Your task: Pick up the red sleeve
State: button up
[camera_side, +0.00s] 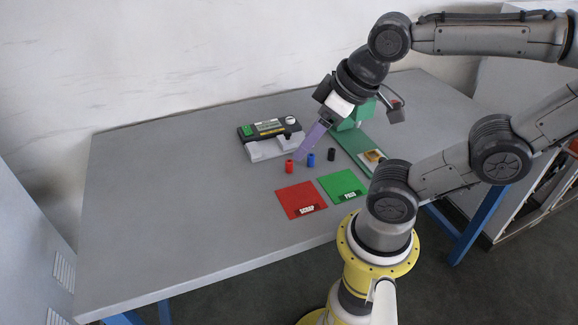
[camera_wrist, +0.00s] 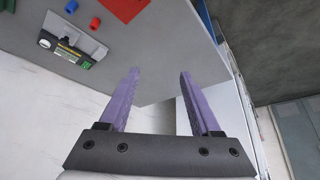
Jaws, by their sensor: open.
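The red sleeve (camera_side: 289,167) stands upright on the grey table, left of a blue sleeve (camera_side: 311,160) and a black sleeve (camera_side: 332,155). My gripper (camera_side: 298,158), with purple fingers, shows beside the red sleeve in the side view; its height above the table is hard to tell there. In the wrist view my gripper (camera_wrist: 159,74) is open with nothing between its fingers. The red sleeve (camera_wrist: 95,23) lies up and left of the fingertips there, clear of them, with the blue sleeve (camera_wrist: 71,6) near the top edge.
A red SCRAP mat (camera_side: 295,196) and a green mat (camera_side: 342,182) lie in front. A green stand (camera_side: 354,147) is on the right. The table's left side is bare.

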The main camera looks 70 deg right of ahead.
jog(key=w+d+r+m, duration=0.1)
jog(key=w+r+m, duration=0.2)
jog(key=w+m, duration=0.35)
jog(key=m+g+y, duration=0.1)
jog(key=m+g, duration=0.4)
jog(key=m, duration=0.9)
send_over(289, 161)
jog(key=f, duration=2.3)
jog(key=shift+w+f, duration=0.15)
jog(key=shift+w, duration=0.1)
jog(key=shift+s+a+f, duration=0.1)
jog(key=shift+s+f, duration=0.05)
jog(key=shift+f, duration=1.2)
jog(key=shift+s+f, duration=0.15)
jog(key=shift+f, duration=1.15)
